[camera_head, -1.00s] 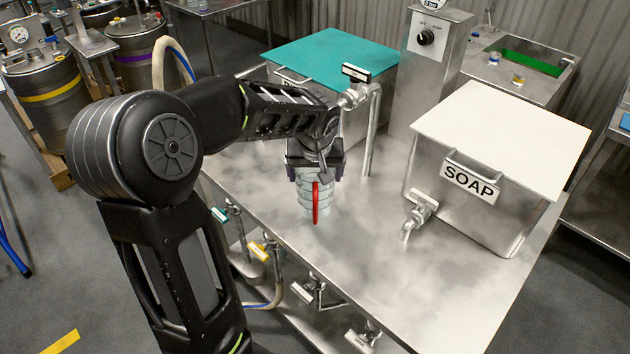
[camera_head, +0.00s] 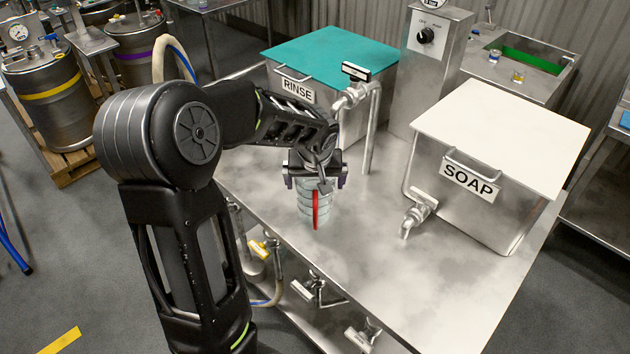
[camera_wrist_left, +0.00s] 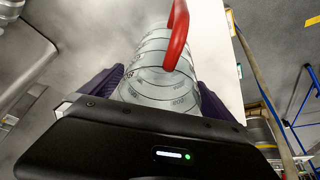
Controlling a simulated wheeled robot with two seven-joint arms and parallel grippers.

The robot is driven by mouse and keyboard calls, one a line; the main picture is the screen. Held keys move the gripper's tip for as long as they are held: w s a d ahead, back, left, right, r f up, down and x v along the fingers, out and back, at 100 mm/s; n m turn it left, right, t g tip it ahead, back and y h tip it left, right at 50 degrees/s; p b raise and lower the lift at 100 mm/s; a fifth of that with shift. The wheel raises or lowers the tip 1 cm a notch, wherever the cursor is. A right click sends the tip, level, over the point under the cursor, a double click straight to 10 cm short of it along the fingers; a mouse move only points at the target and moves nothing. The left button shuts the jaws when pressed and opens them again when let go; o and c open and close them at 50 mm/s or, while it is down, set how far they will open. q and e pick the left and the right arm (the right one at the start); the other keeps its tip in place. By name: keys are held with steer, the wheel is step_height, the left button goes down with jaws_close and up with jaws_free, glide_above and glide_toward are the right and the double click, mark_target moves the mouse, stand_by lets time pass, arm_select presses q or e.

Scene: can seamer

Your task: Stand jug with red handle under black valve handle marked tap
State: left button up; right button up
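The clear ringed jug (camera_head: 304,203) with a red handle (camera_head: 316,210) is upright near the left edge of the steel bench. My left gripper (camera_head: 314,182) is shut on the jug from above; in the left wrist view its dark fingers sit on both sides of the jug (camera_wrist_left: 160,75), with the red handle (camera_wrist_left: 178,38) between them. I cannot tell whether the jug's base touches the bench. The black valve handle (camera_head: 355,71) has a pale label too small to read. It sits on a tap with a downpipe (camera_head: 373,130), behind and right of the jug. My right gripper is out of view.
The RINSE tank (camera_head: 297,90) with a teal lid stands behind the jug. The SOAP tank (camera_head: 470,182) with its own tap (camera_head: 418,212) stands to the right. The bench top (camera_head: 375,265) between is clear. Several small valves hang below the left edge.

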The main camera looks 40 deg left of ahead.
arm_select(q)
steer(key=v, duration=1.2)
steer(key=shift+r, duration=0.15)
stand_by(0.3)
